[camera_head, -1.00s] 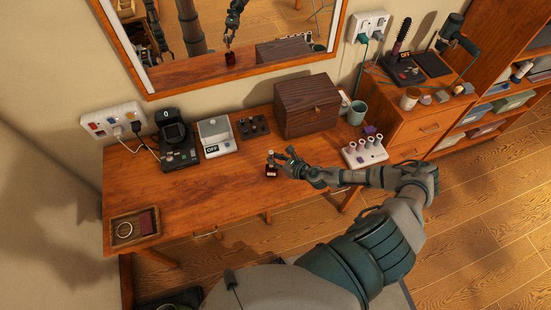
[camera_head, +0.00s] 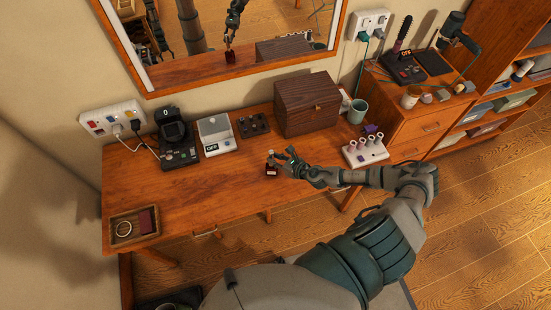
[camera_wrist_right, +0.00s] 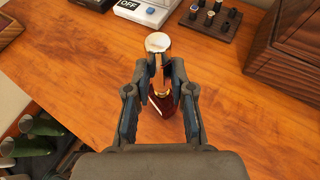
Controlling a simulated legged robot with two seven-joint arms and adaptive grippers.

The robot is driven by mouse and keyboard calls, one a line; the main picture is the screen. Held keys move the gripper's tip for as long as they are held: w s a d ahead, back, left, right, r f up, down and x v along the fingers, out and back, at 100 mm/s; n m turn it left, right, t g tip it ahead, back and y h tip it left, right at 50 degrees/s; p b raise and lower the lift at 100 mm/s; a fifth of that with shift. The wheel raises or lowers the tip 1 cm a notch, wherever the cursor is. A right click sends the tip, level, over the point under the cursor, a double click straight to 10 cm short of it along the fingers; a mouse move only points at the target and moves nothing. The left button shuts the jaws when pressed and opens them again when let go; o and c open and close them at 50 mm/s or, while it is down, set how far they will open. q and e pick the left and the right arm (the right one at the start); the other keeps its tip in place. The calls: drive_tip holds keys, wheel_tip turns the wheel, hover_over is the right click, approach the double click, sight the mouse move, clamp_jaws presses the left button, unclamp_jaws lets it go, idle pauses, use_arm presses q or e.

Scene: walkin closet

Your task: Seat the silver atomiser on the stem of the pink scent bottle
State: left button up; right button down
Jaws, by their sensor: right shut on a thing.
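The scent bottle (camera_head: 271,170) looks dark red with a pale label and stands upright near the desk's front edge. It also shows in the right wrist view (camera_wrist_right: 158,104), partly hidden by my fingers, with a gold neck. My right gripper (camera_head: 277,155) is above the bottle. In the right wrist view my right gripper (camera_wrist_right: 160,64) is shut on the silver atomiser (camera_wrist_right: 158,42), whose round top shows above the fingertips. The atomiser is over the bottle's neck; I cannot tell whether it touches the stem. My left gripper is not in direct view.
A wooden box (camera_head: 308,105), a white scale (camera_head: 217,136) and a dark watch tray (camera_head: 253,126) stand behind. A white rack (camera_head: 366,151) is to the right. A small wooden tray (camera_head: 134,228) is at the far left. The desk's left middle is clear.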

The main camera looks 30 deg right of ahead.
drive_tip(key=shift+f, duration=0.15)
drive_tip(key=shift+p, duration=0.3)
idle(0.4)
drive_tip(key=shift+f+b, duration=0.3)
drive_tip(key=shift+f, duration=0.1)
idle(0.8)
